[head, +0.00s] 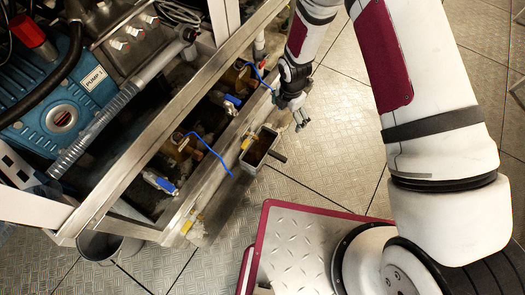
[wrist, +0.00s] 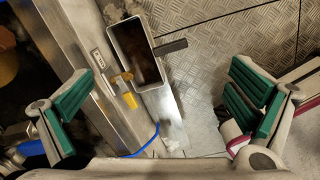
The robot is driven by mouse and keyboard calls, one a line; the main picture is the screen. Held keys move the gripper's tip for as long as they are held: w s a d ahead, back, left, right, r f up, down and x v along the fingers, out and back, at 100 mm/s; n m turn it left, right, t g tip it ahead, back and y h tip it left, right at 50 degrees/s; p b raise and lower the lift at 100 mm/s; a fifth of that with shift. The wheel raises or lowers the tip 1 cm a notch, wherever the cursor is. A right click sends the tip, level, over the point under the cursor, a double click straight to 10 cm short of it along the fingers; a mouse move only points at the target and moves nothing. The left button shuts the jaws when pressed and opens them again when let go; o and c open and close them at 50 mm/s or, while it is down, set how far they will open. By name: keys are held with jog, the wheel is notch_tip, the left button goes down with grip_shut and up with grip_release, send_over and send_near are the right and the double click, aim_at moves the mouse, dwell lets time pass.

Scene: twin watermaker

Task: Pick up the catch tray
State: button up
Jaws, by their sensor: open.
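The catch tray (head: 249,167) is a small, narrow metal box with an open top, a brown inside and a dark handle (head: 278,156) sticking out to the right. It sits at the outer side of the metal frame rail. In the wrist view the tray (wrist: 150,88) is at the upper middle, with its dark handle (wrist: 171,46) pointing right. My gripper (head: 301,117) is open and empty, above and to the upper right of the tray in the head view. In the wrist view its green-padded fingers (wrist: 160,105) are spread wide, with the tray beyond them.
A metal frame (head: 150,128) with a blue pump (head: 62,115) stands at left. Blue-handled valves (head: 160,183) and thin blue tubes (head: 207,148) are near the tray. A yellow clip (wrist: 128,98) is beside the tray. A metal bucket (head: 100,246) stands lower left. Plate floor (head: 330,150) is clear at right.

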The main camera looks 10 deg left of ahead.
aim_at(277, 155)
jog(key=s+f+n+b, duration=0.1)
jog(key=f, duration=0.6)
jog(key=s+a+f+n+b, duration=0.1)
jog(key=s+f+b, duration=0.1)
jog(key=f, duration=0.5)
jog(key=s+f+n+b, duration=0.1)
jog(key=f+b, duration=0.1)
jog(key=f, duration=0.5)
jog(key=shift+s+a+f+n+g, duration=0.25)
jog(key=shift+s+f+n+g, duration=0.05)
jog(key=shift+n, duration=0.1)
jog(key=shift+w+d+f+b, duration=0.1)
jog(key=shift+f+b, duration=1.3)
jog(key=shift+f, duration=1.7)
jog(key=shift+c, duration=0.2)
jog(key=shift+r, duration=0.15)
jog(key=c, duration=1.8)
